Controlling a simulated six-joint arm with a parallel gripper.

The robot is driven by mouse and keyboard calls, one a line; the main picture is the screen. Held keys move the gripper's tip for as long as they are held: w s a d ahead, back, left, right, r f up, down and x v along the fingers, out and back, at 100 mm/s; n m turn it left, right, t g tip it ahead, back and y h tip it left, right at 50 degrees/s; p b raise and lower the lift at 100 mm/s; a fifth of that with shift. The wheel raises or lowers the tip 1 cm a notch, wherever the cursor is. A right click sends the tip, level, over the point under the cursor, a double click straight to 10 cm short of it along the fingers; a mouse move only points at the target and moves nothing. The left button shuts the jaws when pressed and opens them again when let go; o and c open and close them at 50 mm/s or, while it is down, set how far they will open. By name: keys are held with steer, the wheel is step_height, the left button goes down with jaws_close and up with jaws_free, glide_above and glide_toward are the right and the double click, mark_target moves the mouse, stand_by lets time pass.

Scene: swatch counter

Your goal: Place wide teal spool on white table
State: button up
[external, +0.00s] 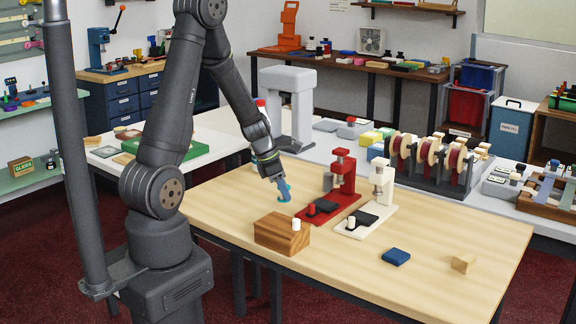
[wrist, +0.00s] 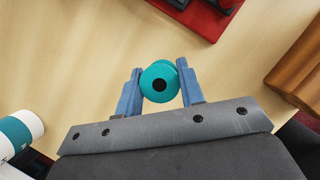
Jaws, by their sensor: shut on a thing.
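A teal spool (wrist: 160,84) with a dark centre hole sits between the two blue fingers of my gripper (wrist: 160,70) in the wrist view. My gripper is shut on it. In the external view my gripper (external: 278,183) points down over the wooden table, with the teal spool (external: 284,192) at its fingertips, at or just above the tabletop. I cannot tell whether it touches the wood. The white table (external: 217,124) stands behind my arm, partly hidden by it.
The wooden table (external: 420,235) bears a red press (external: 343,180), a cream press (external: 379,190), a wooden block (external: 281,234) and a blue pad (external: 396,257). A green tray (external: 185,148) sits on the white table.

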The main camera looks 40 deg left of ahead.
steer(key=shift+w+r, duration=0.1)
steer(key=shift+r, duration=0.85)
steer(key=s+d+r, duration=0.7)
steer(key=d, duration=0.3)
steer(key=m+g+y, duration=0.3)
steer(key=m+g, duration=0.5)
steer(key=m, duration=1.8)
glide_above(297, 194)
steer(key=d, duration=0.1)
steer(key=f, duration=0.8)
steer(key=shift+s, duration=0.3)
steer(key=shift+w+a+f+m, duration=0.25)
steer(key=shift+a+m, duration=0.15)
steer(key=shift+m, duration=0.1)
